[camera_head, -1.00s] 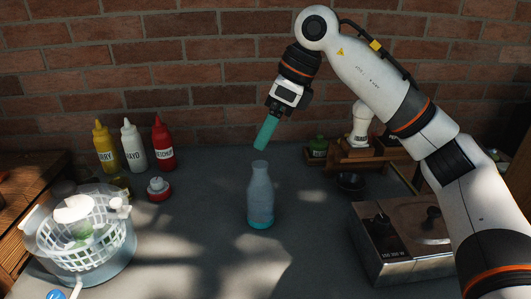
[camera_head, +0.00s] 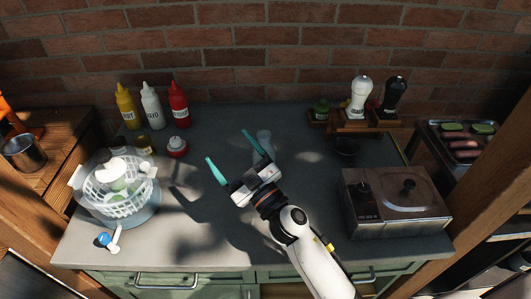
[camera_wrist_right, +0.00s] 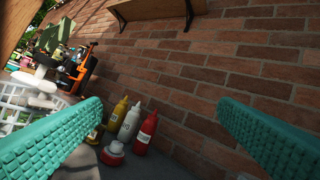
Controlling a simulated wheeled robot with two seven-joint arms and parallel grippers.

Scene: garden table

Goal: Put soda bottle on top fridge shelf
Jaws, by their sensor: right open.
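The soda bottle (camera_head: 264,140), clear with a teal base in the earlier picture, appears upright on the grey countertop. In the head view it is partly hidden behind my right gripper. My right gripper (camera_head: 228,147) is open and empty, its teal fingers pointing toward the back wall. The bottle shows just right of the right-hand finger, outside the gap between the fingers; I cannot tell whether they touch. In the wrist view both fingers (camera_wrist_right: 160,125) are wide apart and no bottle shows. My left gripper is not in view. I cannot make out the fridge shelf.
Mustard (camera_head: 127,106), mayo (camera_head: 151,105) and ketchup (camera_head: 179,103) bottles stand at the back left, with a small red-and-white bottle (camera_head: 177,147) before them. A salad spinner (camera_head: 118,190) stands left. A metal cooker (camera_head: 395,203) and a shaker rack (camera_head: 362,125) stand right.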

